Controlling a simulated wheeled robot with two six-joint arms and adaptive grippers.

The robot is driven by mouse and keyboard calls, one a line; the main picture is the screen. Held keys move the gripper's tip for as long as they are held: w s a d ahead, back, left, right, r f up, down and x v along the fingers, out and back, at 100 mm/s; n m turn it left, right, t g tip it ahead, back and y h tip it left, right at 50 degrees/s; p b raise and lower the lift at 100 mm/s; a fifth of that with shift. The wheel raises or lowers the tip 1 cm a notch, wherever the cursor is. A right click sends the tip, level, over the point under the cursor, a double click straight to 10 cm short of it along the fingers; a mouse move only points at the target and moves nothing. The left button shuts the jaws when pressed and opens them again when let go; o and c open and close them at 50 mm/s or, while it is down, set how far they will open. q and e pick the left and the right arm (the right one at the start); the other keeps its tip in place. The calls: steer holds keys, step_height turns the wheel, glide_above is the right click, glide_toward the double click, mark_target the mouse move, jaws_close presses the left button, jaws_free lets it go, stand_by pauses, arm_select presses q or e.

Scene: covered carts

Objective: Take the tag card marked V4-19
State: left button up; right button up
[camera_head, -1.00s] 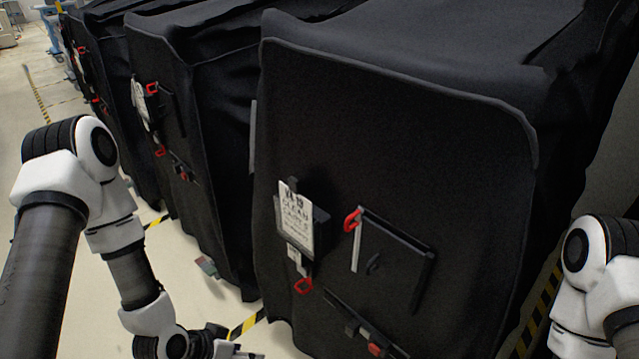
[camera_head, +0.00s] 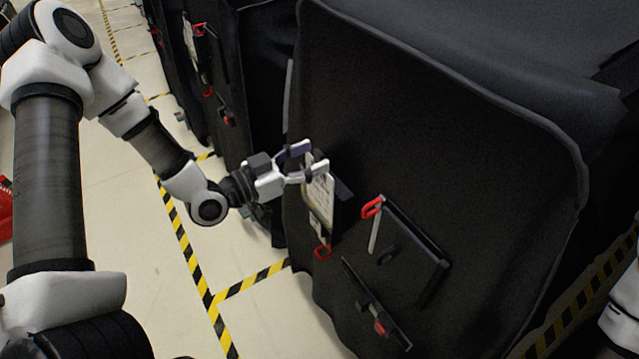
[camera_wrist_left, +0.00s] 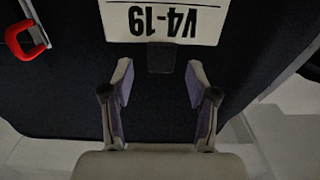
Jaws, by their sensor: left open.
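The tag card (camera_head: 319,200) is white with dark print and hangs on the front of the nearest black covered cart (camera_head: 440,150). In the left wrist view the card (camera_wrist_left: 190,24) reads V4-19 upside down, partly cut off by the top edge. A dark block (camera_wrist_left: 161,58) is at its edge, between my fingertips. My left gripper (camera_head: 308,161) is at the card's upper end in the head view. In the left wrist view the gripper (camera_wrist_left: 159,75) is open, with nothing held; I cannot tell whether it touches the card. My right gripper is out of view.
Right of the card are a red hook (camera_head: 372,207) and a dark panel (camera_head: 412,250) on the cover. A red loop (camera_head: 323,252) hangs below the card. Another covered cart (camera_head: 240,60) stands behind at left. Yellow-black tape (camera_head: 250,283) marks open floor.

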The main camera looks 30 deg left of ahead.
arm_select(q)
steer(key=shift+x, duration=1.4)
steer(key=shift+s+a, duration=0.1)
steer(key=shift+a, duration=0.05)
steer(key=c, duration=1.1)
